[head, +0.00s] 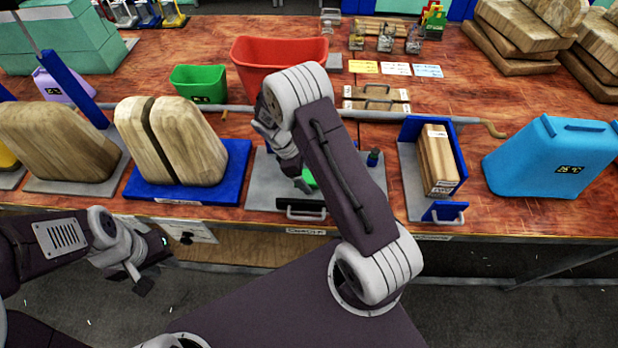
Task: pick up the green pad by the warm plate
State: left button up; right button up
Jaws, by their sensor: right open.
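A small green piece (308,177), probably the green pad, shows on a grey plate (258,184) at the front middle of the bench. My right arm covers most of it, so its full shape is hidden. My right gripper (292,166) is open and points down over the grey plate, right beside the green piece. I cannot tell whether it touches it. My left gripper (143,270) hangs low in front of the bench, away from the pad. I cannot tell whether its jaws are open. Which plate is warm cannot be read from this view.
A blue plate with wooden blocks (175,140) stands left of the grey plate. A blue-walled fixture with a wooden block (437,160) and a cyan bin (550,155) stand right. A green bin (198,82), a red bin (272,55) and a long grey bar (235,110) lie behind.

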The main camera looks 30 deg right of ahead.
jog(key=c, duration=1.5)
notch_tip(320, 180, up, 4)
jog(key=shift+w+r, duration=0.1)
jog(key=shift+r, duration=0.05)
jog(key=shift+c, duration=0.2)
jog(key=s+d+r, duration=0.5)
jog(key=s+r, duration=0.2)
jog(key=s, duration=0.3)
jog(key=shift+s+d+r, duration=0.15)
jog(key=shift+s+d, duration=0.1)
